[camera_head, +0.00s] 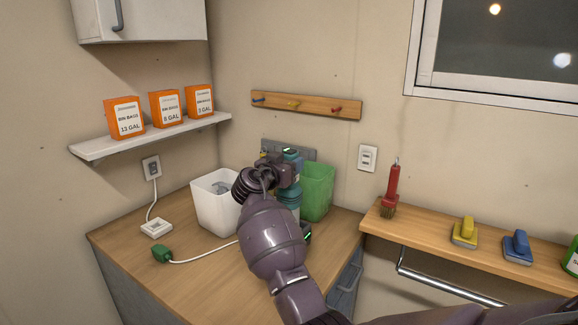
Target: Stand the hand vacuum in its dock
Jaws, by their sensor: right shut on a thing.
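The hand vacuum looks to be the upright teal and dark thing (289,196) above the back of the wooden counter. Its lower part shows beside my arm. My right gripper (282,168) is shut on it near its top, and my own wrist and forearm hide much of it. A dark piece with a green mark (306,232) shows just right of my forearm, low at the counter; it may be the dock, but I cannot tell. I cannot see whether the vacuum touches anything below. My left gripper is not in view.
A white bin (213,208) stands close left of my gripper, and a green bin (318,188) close right behind it. A green plug (161,253) with a white cord lies on the counter (190,280). A shelf (440,245) with brushes is at right.

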